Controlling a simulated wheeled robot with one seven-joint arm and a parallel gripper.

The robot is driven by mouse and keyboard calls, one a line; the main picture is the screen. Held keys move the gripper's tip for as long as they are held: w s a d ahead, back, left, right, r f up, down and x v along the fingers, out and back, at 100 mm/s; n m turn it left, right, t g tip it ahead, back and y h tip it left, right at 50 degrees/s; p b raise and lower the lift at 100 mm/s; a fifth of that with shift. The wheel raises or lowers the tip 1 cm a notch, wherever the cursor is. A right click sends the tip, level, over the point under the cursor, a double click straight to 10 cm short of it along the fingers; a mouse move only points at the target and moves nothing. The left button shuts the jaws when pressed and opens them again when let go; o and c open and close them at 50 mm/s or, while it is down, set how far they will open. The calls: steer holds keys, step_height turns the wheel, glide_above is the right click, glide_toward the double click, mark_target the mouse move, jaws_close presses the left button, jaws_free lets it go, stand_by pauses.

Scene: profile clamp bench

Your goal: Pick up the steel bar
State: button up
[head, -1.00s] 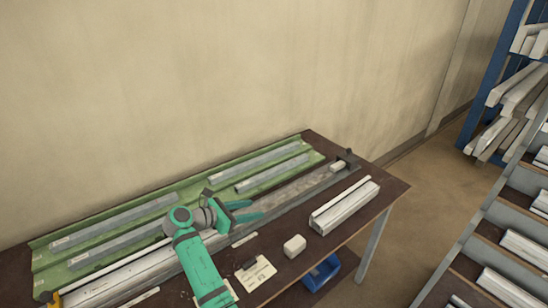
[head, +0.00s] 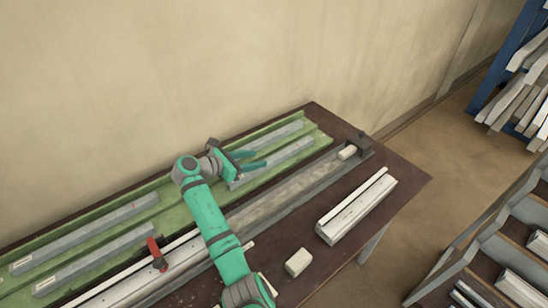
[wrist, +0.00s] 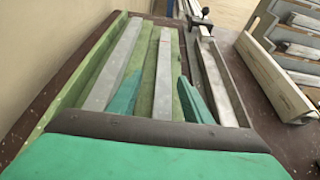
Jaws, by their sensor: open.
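Several grey steel bars lie in a green tray (head: 190,184) along the wall side of the bench. Two are at the right end: a wall-side bar (head: 276,134) and a nearer bar (head: 290,153). Two more lie at the left, a wall-side one (head: 85,232) and a nearer one (head: 95,262). My gripper (head: 260,159) is open and empty above the right pair. In the wrist view the nearer bar (wrist: 163,85) runs between my fingers (wrist: 160,78), and the wall-side bar (wrist: 120,55) lies by the left finger. The fingers' height above the bars is unclear.
A long clamp channel (head: 290,190) with an end block (head: 358,145) runs beside the tray. A red-handled clamp (head: 155,255) stands at left. A pale profile (head: 355,208) and white block (head: 299,262) sit on the bench (head: 400,180). Racks stand at right.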

mark_target(276, 157)
steer(key=x, duration=0.2)
steer(key=shift+w+d+f, duration=0.15)
steer(key=shift+d+f, duration=0.1)
steer(key=shift+d, duration=0.05)
steer(key=shift+s+d+x, duration=0.1)
steer(key=shift+s+x, duration=0.05)
steer(key=shift+x, duration=1.15)
steer(key=shift+s+d+x, duration=0.15)
steer(key=shift+x, duration=1.15)
jaws_close()
